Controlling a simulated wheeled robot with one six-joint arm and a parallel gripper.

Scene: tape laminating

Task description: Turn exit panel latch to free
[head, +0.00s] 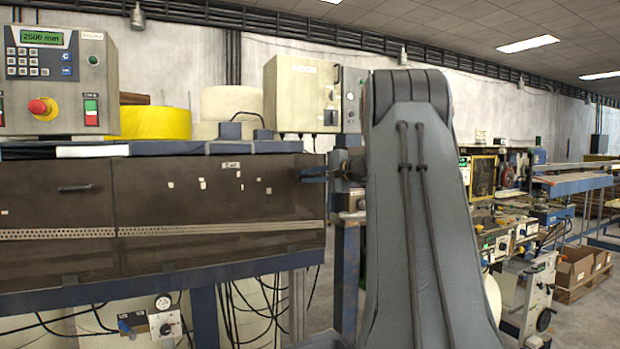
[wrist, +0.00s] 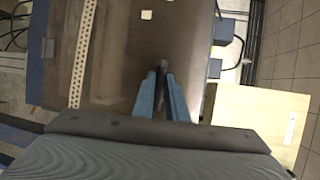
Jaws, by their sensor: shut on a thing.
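The exit panel (head: 222,218) is the dark brown right-hand panel on the machine front, with a small label (head: 231,165) at its top that seems to read "Exit". In the wrist view the panel (wrist: 115,50) fills the upper middle. My gripper (head: 312,173) is at the panel's upper right edge in the head view. In the wrist view its blue fingers (wrist: 161,78) are shut on a small dark latch (wrist: 161,65), whose rounded end shows between the fingertips. The latch is hidden by the gripper in the head view, and its exact angle cannot be told.
A second brown panel (head: 55,215) with a handle adjoins on the left. A control box (head: 55,80) with a red button and a yellow tape roll (head: 155,122) stand above. A cream cabinet (head: 303,95) is behind my gripper. Cables hang below the machine.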

